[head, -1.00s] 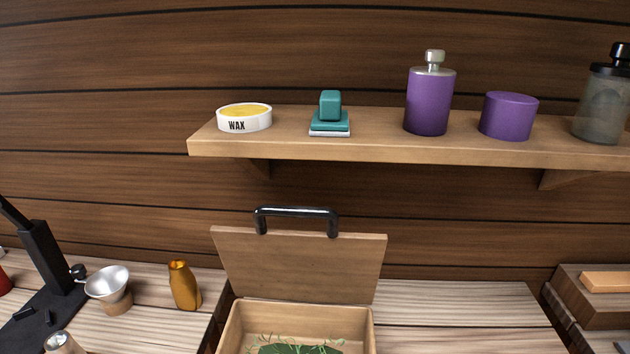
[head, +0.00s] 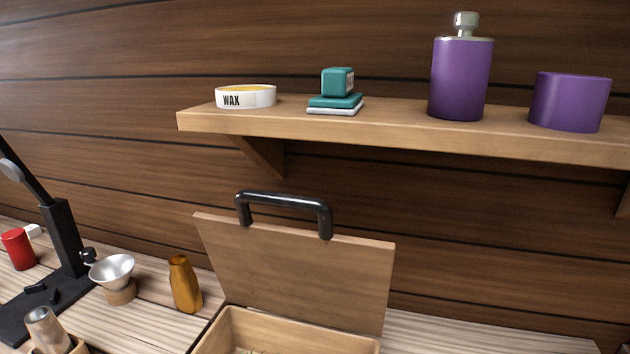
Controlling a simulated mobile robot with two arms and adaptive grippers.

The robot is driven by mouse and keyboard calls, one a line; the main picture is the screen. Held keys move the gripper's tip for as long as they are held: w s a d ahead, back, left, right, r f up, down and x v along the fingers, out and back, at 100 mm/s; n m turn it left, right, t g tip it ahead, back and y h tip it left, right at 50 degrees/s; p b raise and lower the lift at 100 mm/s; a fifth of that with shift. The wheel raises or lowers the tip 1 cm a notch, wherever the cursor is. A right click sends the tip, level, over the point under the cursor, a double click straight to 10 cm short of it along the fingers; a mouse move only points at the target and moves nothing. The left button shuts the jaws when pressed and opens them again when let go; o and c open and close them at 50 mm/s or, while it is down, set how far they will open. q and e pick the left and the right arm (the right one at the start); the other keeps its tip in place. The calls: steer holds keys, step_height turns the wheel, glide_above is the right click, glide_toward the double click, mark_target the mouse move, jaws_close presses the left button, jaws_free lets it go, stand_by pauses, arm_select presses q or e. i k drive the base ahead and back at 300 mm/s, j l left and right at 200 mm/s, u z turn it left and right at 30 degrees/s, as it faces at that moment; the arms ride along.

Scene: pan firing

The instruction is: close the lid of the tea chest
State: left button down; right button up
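The tea chest (head: 222,335) is a light wooden box at the bottom middle of the head view, cut off by the lower edge. Its wooden lid (head: 300,275) stands open, raised and leaning back at the rear of the box. A black bar handle (head: 285,200) is fixed along the lid's upper edge. Only a sliver of the chest's contents shows at the bottom edge. Neither of my grippers is in the head view.
A shelf (head: 400,138) above the chest holds a wax tin (head: 246,97), a teal stamp-like block (head: 337,90), a purple bottle (head: 460,78) and a purple canister (head: 570,102). Left are an orange vase (head: 184,284), a metal cup (head: 112,270) and a black stand (head: 62,240).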

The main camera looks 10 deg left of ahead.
mark_target(325, 278)
steer(key=k+l+u, duration=0.55)
steer(key=k+l, duration=0.2)
